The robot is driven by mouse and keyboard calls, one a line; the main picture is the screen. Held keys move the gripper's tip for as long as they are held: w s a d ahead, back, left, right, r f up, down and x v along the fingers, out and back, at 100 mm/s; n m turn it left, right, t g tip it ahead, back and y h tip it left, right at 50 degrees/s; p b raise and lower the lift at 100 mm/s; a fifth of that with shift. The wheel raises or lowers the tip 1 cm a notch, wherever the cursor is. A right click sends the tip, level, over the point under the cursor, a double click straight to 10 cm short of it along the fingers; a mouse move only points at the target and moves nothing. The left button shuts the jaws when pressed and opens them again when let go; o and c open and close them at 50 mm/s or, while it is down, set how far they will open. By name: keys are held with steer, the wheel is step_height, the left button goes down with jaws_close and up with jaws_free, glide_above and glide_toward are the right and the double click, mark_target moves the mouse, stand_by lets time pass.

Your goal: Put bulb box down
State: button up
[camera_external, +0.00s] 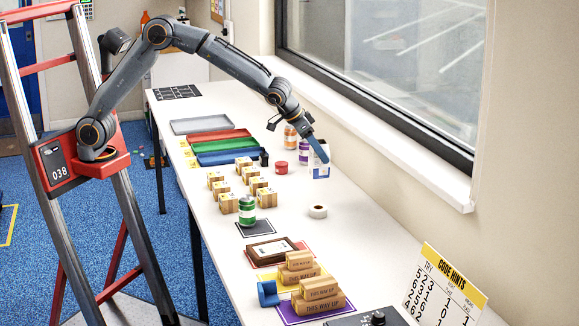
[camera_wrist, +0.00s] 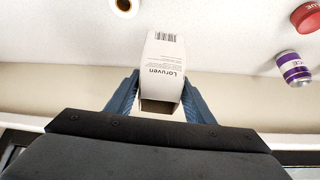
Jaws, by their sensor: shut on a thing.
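The bulb box (camera_external: 321,172) is a small white carton with some blue, at the far side of the table near the window wall. In the wrist view the bulb box (camera_wrist: 163,65) shows a barcode and the word "Loruven". My gripper (camera_external: 318,150) reaches down from above with its blue fingers shut on the box. In the wrist view my gripper (camera_wrist: 157,86) has one finger on each side of it. The box looks upright; I cannot tell whether its base touches the table.
A purple-labelled can (camera_external: 303,151), an orange-labelled bottle (camera_external: 290,137) and a red tin (camera_external: 281,168) stand left of the box. A tape roll (camera_external: 317,211) lies nearer the camera. Several small cartons (camera_external: 247,179) stand further left. White table (camera_external: 345,235) is clear to the right.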

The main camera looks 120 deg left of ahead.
steer(key=s+a+n+p, duration=0.1)
steer(key=s+a, duration=0.2)
steer(key=s, duration=0.2)
steer(key=s+a+p, duration=0.1)
steer(key=s+a, duration=0.2)
steer(key=s, duration=0.2)
steer(key=shift+s+f+b, duration=0.15)
steer(key=shift+f+b, duration=0.05)
steer(key=shift+f, duration=2.3)
steer(key=shift+s+f+b, duration=0.15)
steer(key=shift+f+b, duration=0.05)
steer(key=shift+f, duration=2.3)
steer(key=shift+f+b, duration=0.2)
steer(key=shift+b, duration=0.1)
steer(key=o, duration=1.1)
steer(key=shift+c, duration=0.2)
steer(key=shift+r, duration=0.15)
steer(key=shift+r+p, duration=0.3)
steer(key=shift+p, duration=0.05)
steer(key=v, duration=1.1)
steer(key=shift+d+r, duration=0.15)
steer(key=shift+d, duration=0.25)
